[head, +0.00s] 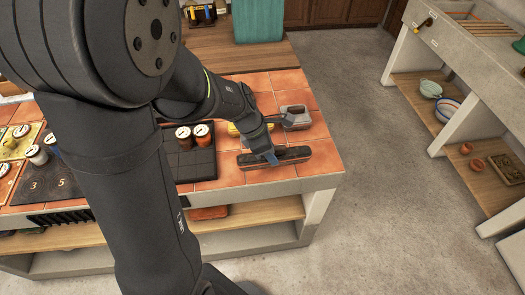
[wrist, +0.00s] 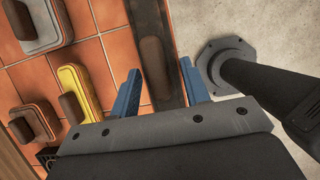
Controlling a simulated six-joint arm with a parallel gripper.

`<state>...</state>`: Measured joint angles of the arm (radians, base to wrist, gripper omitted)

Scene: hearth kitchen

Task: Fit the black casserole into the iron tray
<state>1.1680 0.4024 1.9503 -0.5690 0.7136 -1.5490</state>
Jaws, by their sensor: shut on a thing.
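The black casserole (head: 292,156) is a long dark block with a brownish band, near the front right corner of the tiled counter. In the wrist view the black casserole (wrist: 171,45) is a long dark shape with a brown handle on top. My gripper (head: 272,158) is shut on it; its blue fingers (wrist: 160,92) lie on either side. I cannot tell whether it touches the tiles. A dark, grid-marked square panel (head: 196,163) to its left may be the iron tray; my arm hides part of that area.
A grey casserole (head: 297,118) and a yellow casserole (head: 233,129) stand behind; the wrist view also shows a rust casserole (wrist: 36,122). The counter's right edge is close, with open floor (head: 385,190) beyond.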

